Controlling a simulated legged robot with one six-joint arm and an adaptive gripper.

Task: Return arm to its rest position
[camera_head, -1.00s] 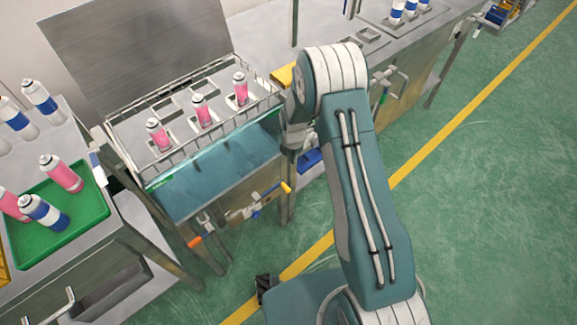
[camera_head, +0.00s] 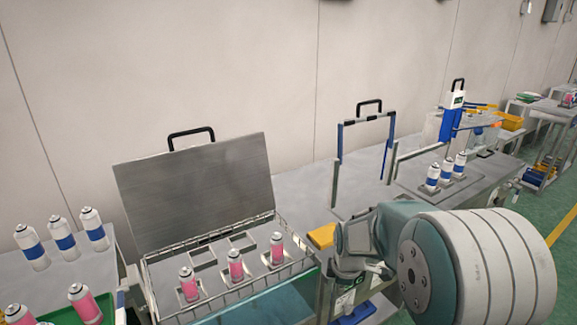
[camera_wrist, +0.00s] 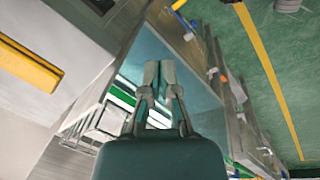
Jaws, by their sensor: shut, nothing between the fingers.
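My gripper (camera_wrist: 159,72) shows in the wrist view with its two fingers close together, shut and empty. It hangs over the bluish front of a metal bench, with a wire rack edge (camera_wrist: 85,130) to its left. In the head view my arm's large teal and white joint fills the lower right, and a grey arm part sits beside it. I cannot make out the fingers in the head view.
Pink cans (camera_head: 235,266) stand in the wire-railed station with an upright metal lid (camera_head: 195,190). Blue-banded cans (camera_head: 447,172) stand on the bench at right, and others (camera_head: 65,240) at left. A yellow block (camera_head: 321,236) lies near my arm. Green floor (camera_wrist: 255,70) is open.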

